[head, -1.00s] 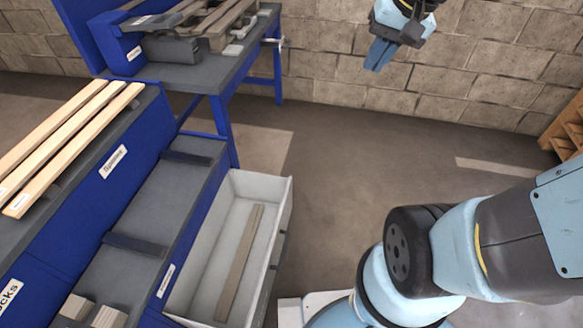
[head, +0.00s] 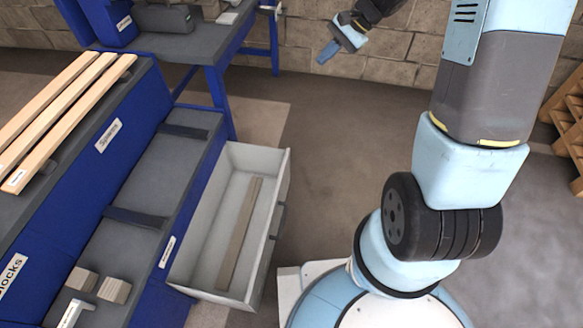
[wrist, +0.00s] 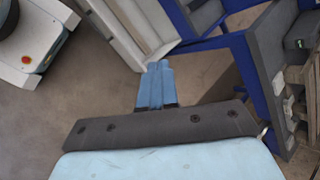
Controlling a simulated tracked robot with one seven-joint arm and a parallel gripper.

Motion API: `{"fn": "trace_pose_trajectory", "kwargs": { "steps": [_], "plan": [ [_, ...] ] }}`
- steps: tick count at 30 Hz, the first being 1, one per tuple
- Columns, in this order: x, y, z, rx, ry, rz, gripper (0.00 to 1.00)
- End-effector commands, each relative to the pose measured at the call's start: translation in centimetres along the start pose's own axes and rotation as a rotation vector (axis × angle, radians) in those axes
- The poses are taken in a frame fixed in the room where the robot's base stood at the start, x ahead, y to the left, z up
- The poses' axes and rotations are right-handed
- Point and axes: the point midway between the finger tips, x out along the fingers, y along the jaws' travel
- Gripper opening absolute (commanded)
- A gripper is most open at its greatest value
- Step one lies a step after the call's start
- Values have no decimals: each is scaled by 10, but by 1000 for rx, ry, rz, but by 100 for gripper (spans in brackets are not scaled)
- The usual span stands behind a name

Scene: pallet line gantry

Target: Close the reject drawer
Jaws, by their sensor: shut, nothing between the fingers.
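The reject drawer (head: 268,240) is pulled out from the blue bench, a pale grey open box with a dark handle (head: 278,221) on its front. One long wooden slat lies inside it (head: 240,234). My gripper (head: 327,53) is shut and empty, in the air beyond the drawer's far end and to its right, apart from it. In the wrist view my blue fingers (wrist: 155,84) are together, and part of the drawer (wrist: 125,32) shows at the top, past the fingertips.
The blue bench (head: 60,232) carries long wooden boards (head: 62,110) and small wooden blocks (head: 114,289). A second blue workbench (head: 208,45) stands behind. A brick wall closes the back, and wooden pallets (head: 570,120) stand at right. The floor right of the drawer is open.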

Motion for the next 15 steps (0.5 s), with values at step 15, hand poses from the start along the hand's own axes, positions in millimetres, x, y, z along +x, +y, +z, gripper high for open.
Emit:
{"fn": "trace_pose_trajectory", "kwargs": {
  "steps": [15],
  "plan": [
    [122, 39, -99, 372, -102, -120, 0]
  ]
}}
